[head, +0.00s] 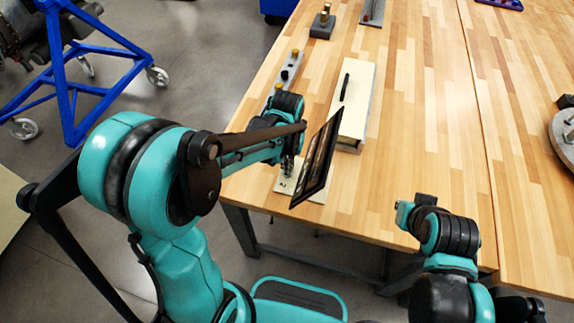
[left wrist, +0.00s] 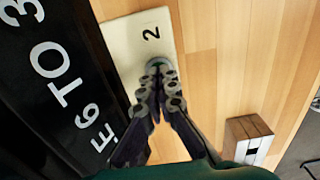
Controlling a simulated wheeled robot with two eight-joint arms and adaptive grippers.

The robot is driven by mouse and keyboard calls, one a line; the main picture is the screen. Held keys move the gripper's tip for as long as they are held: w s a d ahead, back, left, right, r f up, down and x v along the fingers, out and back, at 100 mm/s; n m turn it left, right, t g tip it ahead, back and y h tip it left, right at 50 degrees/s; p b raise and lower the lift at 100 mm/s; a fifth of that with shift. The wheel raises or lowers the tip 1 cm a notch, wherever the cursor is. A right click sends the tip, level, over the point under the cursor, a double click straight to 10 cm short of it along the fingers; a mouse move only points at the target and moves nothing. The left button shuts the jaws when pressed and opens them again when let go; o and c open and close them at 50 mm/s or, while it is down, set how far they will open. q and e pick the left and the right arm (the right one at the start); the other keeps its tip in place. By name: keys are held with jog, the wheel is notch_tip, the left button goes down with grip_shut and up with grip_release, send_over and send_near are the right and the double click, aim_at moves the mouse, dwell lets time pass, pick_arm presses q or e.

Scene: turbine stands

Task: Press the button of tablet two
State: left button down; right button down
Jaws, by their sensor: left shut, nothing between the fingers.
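A cream plate marked 2 (left wrist: 133,38) lies on the wooden table in the left wrist view. A round grey button with a green centre (left wrist: 160,62) sits near its lower edge. My left gripper (left wrist: 160,72) is shut and empty, its fingertips at the button and partly covering it; I cannot tell whether they touch. In the head view my left gripper (head: 288,166) points down at the cream plate (head: 286,185) near the table's front left corner. The dark tablet panel (head: 319,155) stands tilted beside it; its white lettering shows in the left wrist view (left wrist: 68,72).
A long cream box with a black handle (head: 353,100) lies behind the panel. A grey strip with knobs (head: 290,73) and a dark block with pegs (head: 323,24) are farther back. A round metal part (head: 563,140) is at the right. The table's middle is clear.

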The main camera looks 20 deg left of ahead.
pick_arm(q)
jog(key=shift+s+d+f, duration=0.1)
jog(key=shift+s+f, duration=0.2)
jog(key=shift+s, duration=0.05)
jog(key=shift+w+f, duration=0.15)
jog(key=shift+w, duration=0.05)
notch_tip(320, 180, up, 5)
jog(key=p, duration=0.4)
jog(key=shift+w+r, duration=0.1)
jog(key=shift+r, duration=0.1)
notch_tip(320, 180, up, 9)
jog(key=p, duration=0.2)
